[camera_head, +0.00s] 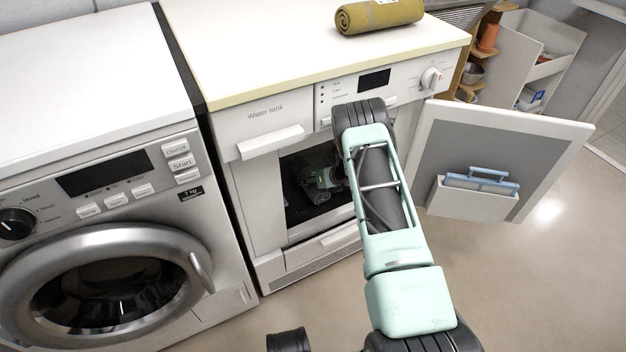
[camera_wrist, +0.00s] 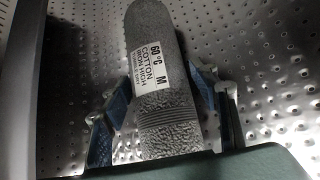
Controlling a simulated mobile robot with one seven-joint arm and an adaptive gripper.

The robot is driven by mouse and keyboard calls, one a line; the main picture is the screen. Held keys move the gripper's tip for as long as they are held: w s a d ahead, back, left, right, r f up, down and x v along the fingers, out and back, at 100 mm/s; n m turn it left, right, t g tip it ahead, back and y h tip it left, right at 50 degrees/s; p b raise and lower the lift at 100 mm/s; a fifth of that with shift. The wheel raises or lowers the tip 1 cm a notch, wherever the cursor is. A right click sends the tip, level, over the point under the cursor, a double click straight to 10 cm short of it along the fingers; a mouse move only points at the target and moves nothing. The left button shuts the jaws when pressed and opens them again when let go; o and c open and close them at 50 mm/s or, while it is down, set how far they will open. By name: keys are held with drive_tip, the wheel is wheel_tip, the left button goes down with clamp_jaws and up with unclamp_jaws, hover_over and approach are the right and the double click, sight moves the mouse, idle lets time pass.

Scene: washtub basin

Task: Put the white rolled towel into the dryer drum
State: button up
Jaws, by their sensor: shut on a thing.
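The rolled towel (camera_wrist: 153,45) looks grey in the dim light and bears a white label reading 60 °C, M, cotton. It lies lengthwise between the two blue-grey fingers of my gripper (camera_wrist: 163,92), which is shut on it. Perforated metal drum wall (camera_wrist: 265,70) surrounds it in the wrist view, so the towel is inside the dryer drum. In the head view my gripper (camera_head: 318,185) is inside the dark dryer opening (camera_head: 295,208). The towel cannot be made out there. Whether it touches the drum surface I cannot tell.
The dryer door (camera_head: 480,140) stands open to the right, with a pocket holding a blue-edged item. An olive rolled towel (camera_head: 378,15) lies on the dryer top. A washing machine (camera_head: 110,230) with its door shut stands at left. Shelves (camera_head: 535,65) stand behind right.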

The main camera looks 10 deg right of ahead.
drive_tip(key=shift+f, duration=0.1)
drive_tip(key=o, duration=1.4)
drive_tip(key=shift+f, duration=0.1)
drive_tip(key=shift+r, duration=0.3)
drive_tip(key=p+v, duration=0.4)
drive_tip(key=v, duration=0.8)
drive_tip(key=shift+d+f, duration=0.1)
drive_tip(key=shift+f, duration=0.05)
drive_tip(key=shift+s, duration=0.1)
